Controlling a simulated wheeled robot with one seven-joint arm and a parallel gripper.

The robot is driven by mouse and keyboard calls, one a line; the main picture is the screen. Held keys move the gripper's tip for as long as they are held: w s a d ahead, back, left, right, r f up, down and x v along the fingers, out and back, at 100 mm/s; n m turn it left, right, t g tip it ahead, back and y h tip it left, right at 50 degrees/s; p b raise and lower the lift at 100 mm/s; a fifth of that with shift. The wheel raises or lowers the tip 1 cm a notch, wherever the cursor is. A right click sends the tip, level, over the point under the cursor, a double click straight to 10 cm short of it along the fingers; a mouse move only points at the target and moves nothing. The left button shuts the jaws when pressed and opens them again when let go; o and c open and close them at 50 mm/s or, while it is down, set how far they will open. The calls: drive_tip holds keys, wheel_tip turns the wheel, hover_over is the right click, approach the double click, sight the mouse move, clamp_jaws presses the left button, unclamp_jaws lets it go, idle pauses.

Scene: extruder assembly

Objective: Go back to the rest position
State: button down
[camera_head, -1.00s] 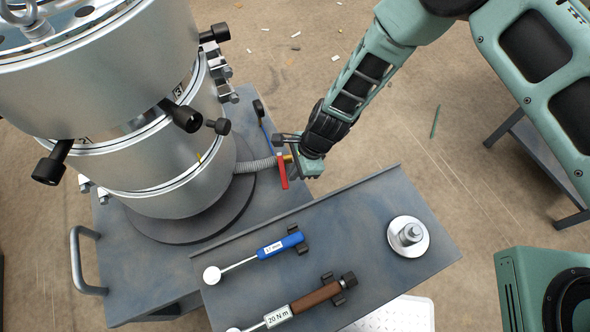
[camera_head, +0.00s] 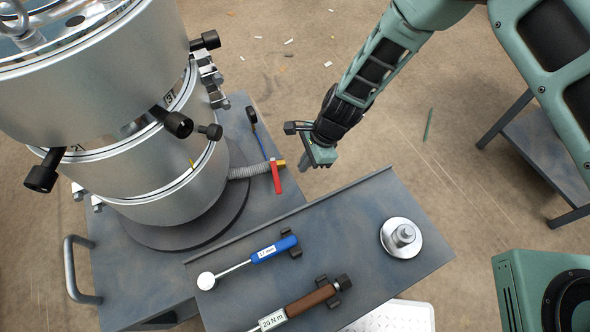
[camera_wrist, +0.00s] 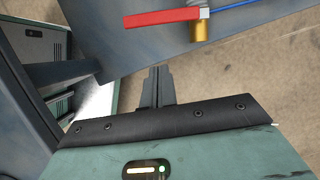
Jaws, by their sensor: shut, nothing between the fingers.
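My gripper (camera_head: 306,168) is shut and empty, hanging in the air just right of the valve with the red handle. In the wrist view its closed fingers (camera_wrist: 157,88) point toward the table edge, with nothing between them. The red handle (camera_head: 276,177) sits at the end of a grey ribbed hose that comes from the silver extruder cylinder (camera_head: 165,185). In the wrist view the red handle (camera_wrist: 160,17) and its brass fitting (camera_wrist: 200,27) show at the top, apart from the fingers.
A shelf (camera_head: 350,215) in front carries a blue-handled tool (camera_head: 274,249), a brown-handled torque wrench (camera_head: 312,300) and a round metal part (camera_head: 401,238). Black knobs (camera_head: 178,124) stick out from the cylinder. A dark table (camera_head: 545,160) stands at the right.

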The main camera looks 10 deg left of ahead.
drive_tip(key=s+v, duration=0.1)
drive_tip(key=v, duration=0.5)
drive_tip(key=shift+w+d+r, duration=0.3)
drive_tip(key=shift+w, duration=0.2)
drive_tip(key=s+d+r+n+p, duration=0.2)
drive_tip(key=s+r+n, duration=0.25)
drive_tip(key=r, duration=0.65)
drive_tip(key=s+d+r+n+p, duration=0.1)
drive_tip(key=s+r+n, duration=0.3)
drive_tip(key=r, duration=0.6)
drive_tip(key=s+d+r+n+t+h+p, duration=0.1)
drive_tip(key=s+d+r+n+h+p, duration=0.1)
drive_tip(key=s+d+r+n, duration=0.8)
wheel_tip(320, 180, up, 3)
drive_tip(key=shift+s+d+f+n+t+h+p, duration=0.2)
drive_tip(key=shift+d+f+n+t+h+p, duration=0.15)
drive_tip(key=shift+d+n+h, duration=0.5)
drive_tip(key=shift+d+r, duration=0.1)
